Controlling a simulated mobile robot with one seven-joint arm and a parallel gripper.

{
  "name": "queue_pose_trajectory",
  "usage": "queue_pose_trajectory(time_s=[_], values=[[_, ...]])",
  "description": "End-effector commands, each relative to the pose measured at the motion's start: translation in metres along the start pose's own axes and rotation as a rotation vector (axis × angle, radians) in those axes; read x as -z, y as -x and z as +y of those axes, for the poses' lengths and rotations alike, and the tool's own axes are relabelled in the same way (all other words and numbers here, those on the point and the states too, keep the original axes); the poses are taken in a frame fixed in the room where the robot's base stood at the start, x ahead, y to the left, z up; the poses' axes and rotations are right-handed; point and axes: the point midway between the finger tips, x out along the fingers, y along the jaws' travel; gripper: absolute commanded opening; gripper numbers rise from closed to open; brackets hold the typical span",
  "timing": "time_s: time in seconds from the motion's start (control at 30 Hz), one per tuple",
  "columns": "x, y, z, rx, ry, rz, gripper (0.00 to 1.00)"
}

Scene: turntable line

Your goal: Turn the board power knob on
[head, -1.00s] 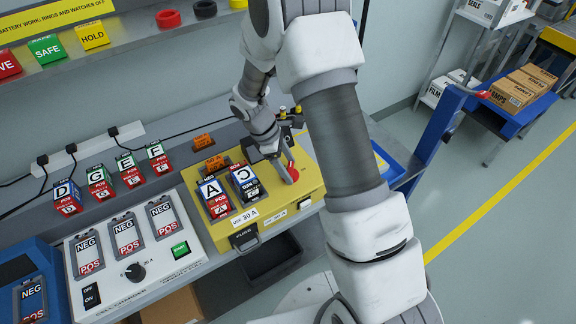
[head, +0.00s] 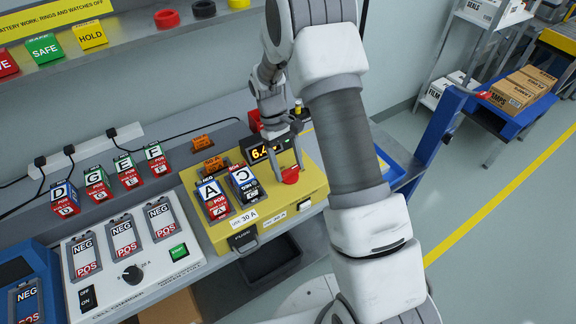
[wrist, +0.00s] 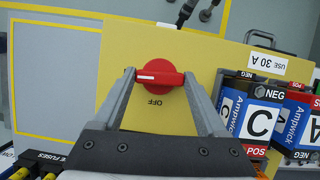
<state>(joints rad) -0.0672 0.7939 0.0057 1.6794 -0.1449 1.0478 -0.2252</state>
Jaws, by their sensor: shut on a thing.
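The red power knob (head: 290,176) sits on the right part of the yellow board (head: 312,183). In the wrist view the knob (wrist: 158,74) has its bar lying across the picture, with a white mark at the left end. The word OFF is printed just below it. My gripper (wrist: 160,77) is shut on the knob's bar, one fingertip at each end. In the head view my gripper (head: 288,168) reaches down to the knob from above. A display (head: 262,151) on the board reads about 6.4, its last part hidden by my gripper.
Battery cells A (head: 213,198) and C (head: 245,184) stand in the board, left of the knob. A white cell charger (head: 125,262) is at the left. Several lettered cells stand behind it. A black bin (head: 272,262) is below the board.

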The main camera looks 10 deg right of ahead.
Motion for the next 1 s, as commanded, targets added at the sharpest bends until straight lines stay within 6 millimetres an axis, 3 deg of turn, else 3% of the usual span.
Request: queue_pose_trajectory(time_s=[0.77, 0.8, 0.9, 1.0], values=[[0.0004, 0.0009, 0.0007, 0.037, -0.091, 0.003, 0.19], [0.0004, 0.0008, 0.0008, 0.037, -0.090, 0.002, 0.82], [0.0003, 0.0007, 0.0008, 0.037, -0.089, 0.002, 1.00], [0.0002, 0.0005, 0.0007, 0.036, -0.089, 0.001, 1.00]])
